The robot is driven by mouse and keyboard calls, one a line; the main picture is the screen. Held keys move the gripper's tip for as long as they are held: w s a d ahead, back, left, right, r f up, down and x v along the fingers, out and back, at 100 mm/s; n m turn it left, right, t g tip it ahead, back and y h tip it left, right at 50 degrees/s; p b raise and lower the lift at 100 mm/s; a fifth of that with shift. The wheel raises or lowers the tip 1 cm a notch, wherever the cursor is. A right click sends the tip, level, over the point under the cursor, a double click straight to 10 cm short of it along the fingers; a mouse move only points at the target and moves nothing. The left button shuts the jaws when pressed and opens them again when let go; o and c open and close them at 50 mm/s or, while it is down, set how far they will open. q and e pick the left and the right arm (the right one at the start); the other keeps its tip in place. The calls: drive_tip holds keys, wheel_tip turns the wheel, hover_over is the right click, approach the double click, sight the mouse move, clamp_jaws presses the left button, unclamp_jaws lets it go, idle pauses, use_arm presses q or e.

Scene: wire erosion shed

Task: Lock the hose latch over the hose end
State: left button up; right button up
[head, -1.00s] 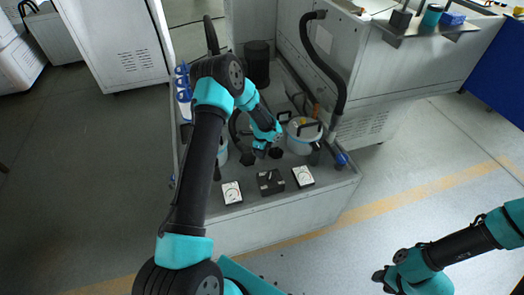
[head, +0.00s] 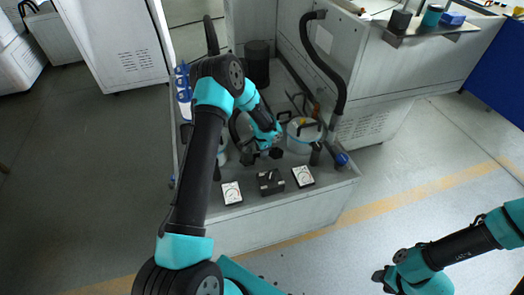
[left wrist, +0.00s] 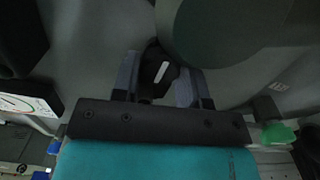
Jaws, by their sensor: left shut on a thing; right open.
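My left gripper (head: 266,148) is low among the fittings on the machine's grey deck, left of the round pale canister. In the left wrist view its two fingers (left wrist: 163,88) are closed on a small black piece with a white stripe (left wrist: 160,72), which looks like the latch handle. The fingers and arm hide most of it in the head view. I cannot tell whether the latch sits over the hose end, as the hose end is not clearly visible. My right gripper (head: 381,277) is open and empty, over the floor at the lower right.
The canister (head: 303,138) stands right of my left gripper. A black hose (head: 325,65) arches at the back right. Two white gauges (head: 231,192) and (head: 303,176) flank a black block (head: 270,183) near the front edge. A blue knob (head: 342,159) is at the right corner.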

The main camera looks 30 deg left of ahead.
use_arm(q)
drive_tip(key=shift+n, duration=0.3)
drive_tip(key=o, duration=0.7)
drive_tip(key=shift+c, duration=0.2)
wheel_tip(320, 180, up, 18)
drive_tip(key=shift+f, duration=0.25)
idle(0.4)
